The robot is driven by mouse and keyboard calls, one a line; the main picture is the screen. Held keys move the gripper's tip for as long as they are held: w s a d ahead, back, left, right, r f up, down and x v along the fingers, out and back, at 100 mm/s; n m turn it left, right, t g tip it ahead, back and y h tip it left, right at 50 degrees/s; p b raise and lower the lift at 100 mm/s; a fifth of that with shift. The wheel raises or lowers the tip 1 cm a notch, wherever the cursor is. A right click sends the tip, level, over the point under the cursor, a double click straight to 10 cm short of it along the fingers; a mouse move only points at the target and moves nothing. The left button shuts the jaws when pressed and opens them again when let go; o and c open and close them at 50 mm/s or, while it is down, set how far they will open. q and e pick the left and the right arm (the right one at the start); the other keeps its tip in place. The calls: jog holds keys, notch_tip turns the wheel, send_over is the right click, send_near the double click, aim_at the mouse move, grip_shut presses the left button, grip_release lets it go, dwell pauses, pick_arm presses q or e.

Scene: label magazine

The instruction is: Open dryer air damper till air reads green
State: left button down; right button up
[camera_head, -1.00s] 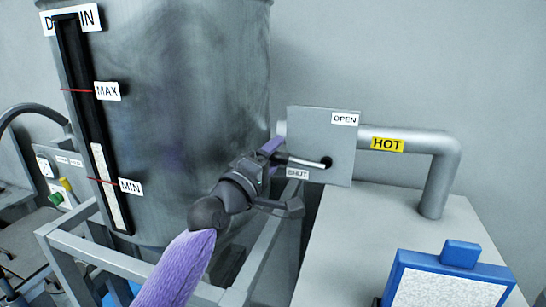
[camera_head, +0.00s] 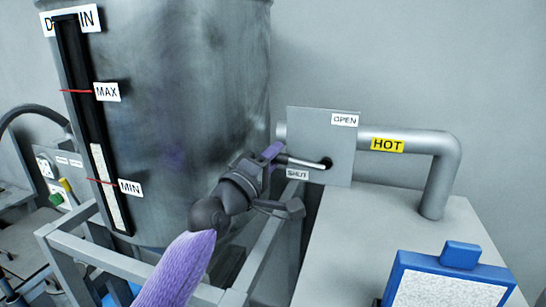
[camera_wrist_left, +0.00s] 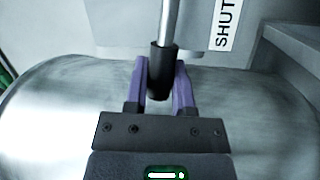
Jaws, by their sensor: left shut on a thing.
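The damper plate (camera_head: 335,145) is a grey panel on the pipe, with an OPEN label (camera_head: 344,119) at its top and a SHUT label (camera_head: 297,173) at its lower left. The damper lever (camera_head: 305,162), a metal rod, points left from its dark pivot, just above the SHUT label. My left gripper (camera_head: 274,152) is at the lever's free end. In the left wrist view its purple fingers (camera_wrist_left: 160,88) are on both sides of the lever's black grip (camera_wrist_left: 159,75), shut on it. No air reading can be made out. My right gripper is out of view.
A large grey metal bin (camera_head: 185,120) with a MAX and MIN level strip stands left of the lever. A pipe (camera_head: 430,145) with a yellow HOT label runs right. A blue-framed board (camera_head: 450,285) stands on the pale cabinet (camera_head: 350,245). A control panel (camera_head: 50,175) is at far left.

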aim_at(291, 134)
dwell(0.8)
pick_arm(q)
jog(key=r+m+p, duration=0.1)
jog(key=r+m+g+p, duration=0.1)
jog(key=r+m, duration=0.1)
jog(key=shift+d, duration=0.2)
jog(key=shift+s+d+r+m+g+p, duration=0.2)
jog(key=shift+m+g+p, duration=0.1)
jog(key=shift+m+p, duration=0.3)
jog(key=shift+f, duration=0.1)
jog(key=shift+c, duration=2.3)
grip_release()
jog(key=shift+d, duration=0.1)
